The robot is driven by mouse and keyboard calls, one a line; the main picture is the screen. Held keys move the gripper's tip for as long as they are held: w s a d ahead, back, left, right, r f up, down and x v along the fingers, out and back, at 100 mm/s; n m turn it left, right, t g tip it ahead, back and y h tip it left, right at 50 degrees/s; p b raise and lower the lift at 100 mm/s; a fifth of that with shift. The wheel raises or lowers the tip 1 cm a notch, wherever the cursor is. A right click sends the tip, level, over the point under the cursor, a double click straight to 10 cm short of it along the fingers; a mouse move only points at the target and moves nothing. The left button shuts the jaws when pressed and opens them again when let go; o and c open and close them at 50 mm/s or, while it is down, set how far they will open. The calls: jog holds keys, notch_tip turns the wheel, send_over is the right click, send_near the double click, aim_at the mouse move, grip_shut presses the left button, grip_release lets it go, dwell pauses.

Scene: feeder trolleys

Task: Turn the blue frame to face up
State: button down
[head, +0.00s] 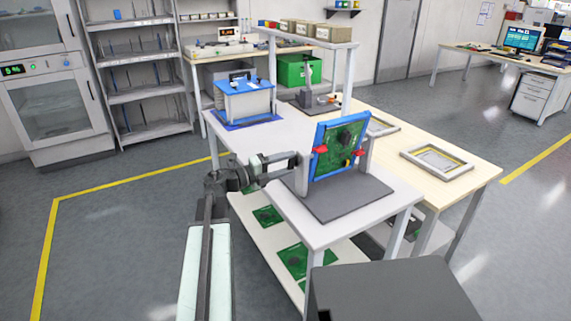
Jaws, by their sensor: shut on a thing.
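The blue frame (343,118) stands steeply tilted, close to upright, between the two posts of a grey stand (346,203) on the white table. It holds a green board (346,142) with a dark round part, and red clamps (320,150) sit at its sides. My gripper (294,160) reaches in from the left at the stand's left post. It is shut on a small part at the frame's left side, which the fingers mostly hide. I cannot tell that part's exact shape.
A blue-topped fixture (246,86) stands at the table's back left. Green boards (268,216) lie on the lower shelf (318,244). Floor at the left is clear.

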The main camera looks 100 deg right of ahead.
jog(key=c, duration=0.5)
grip_release()
jog(key=shift+s+d, duration=0.15)
jog(key=v, duration=0.8)
